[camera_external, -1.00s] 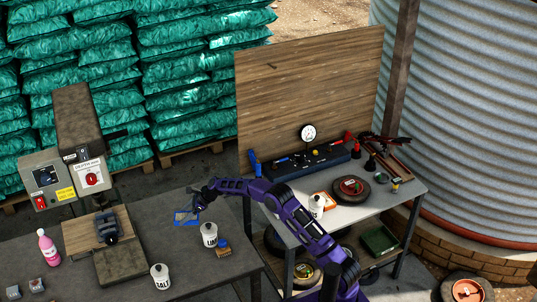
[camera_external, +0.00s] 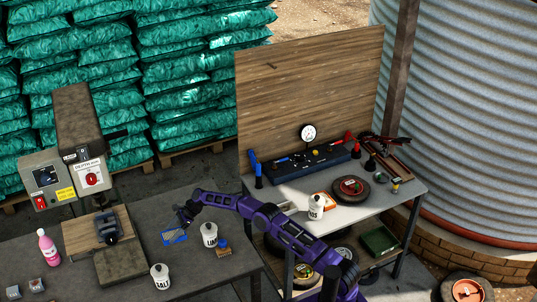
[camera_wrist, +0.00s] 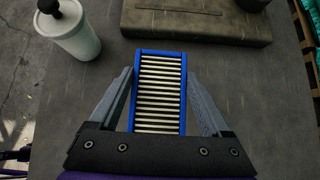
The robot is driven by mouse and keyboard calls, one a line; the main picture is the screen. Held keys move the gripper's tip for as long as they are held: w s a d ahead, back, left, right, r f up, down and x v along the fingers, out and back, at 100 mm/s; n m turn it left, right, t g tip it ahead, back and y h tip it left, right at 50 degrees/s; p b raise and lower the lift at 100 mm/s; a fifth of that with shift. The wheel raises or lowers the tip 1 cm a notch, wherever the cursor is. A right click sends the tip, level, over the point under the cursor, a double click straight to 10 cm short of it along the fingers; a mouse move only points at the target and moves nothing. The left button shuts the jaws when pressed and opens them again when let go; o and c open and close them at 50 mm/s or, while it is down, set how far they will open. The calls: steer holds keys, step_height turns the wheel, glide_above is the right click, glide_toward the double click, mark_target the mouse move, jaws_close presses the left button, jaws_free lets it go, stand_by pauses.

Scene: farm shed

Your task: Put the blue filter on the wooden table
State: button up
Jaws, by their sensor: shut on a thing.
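The blue filter (camera_external: 174,237) has a blue frame around pale pleats. It is over the left part of the scene, above or on the dark grey table (camera_external: 205,272); I cannot tell whether it touches. In the wrist view the filter (camera_wrist: 160,95) points away from me, between my two fingers. My gripper (camera_external: 184,218) is shut on the filter's near end. The gripper (camera_wrist: 163,110) also shows in the wrist view. The dark table's top shows a worn, grainy surface.
A white bottle (camera_external: 209,236) and a small blue-and-brown block (camera_external: 222,247) stand right of the filter. A white salt bottle (camera_external: 160,277) stands in front. A drill press base (camera_external: 120,262) is to the left, with a pink bottle (camera_external: 48,247) beyond. A light-topped bench (camera_external: 385,197) stands right.

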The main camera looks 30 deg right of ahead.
steer(key=b, duration=0.1)
glide_toward(168, 253)
steer(key=x, duration=0.4)
steer(key=shift+a, duration=0.25)
steer(key=shift+f+b, duration=0.3)
steer(key=o, duration=1.2)
steer(key=shift+r+p, duration=0.2)
steer(key=shift+p, duration=0.3)
steer(key=p+v, duration=0.2)
steer(key=v, duration=1.5)
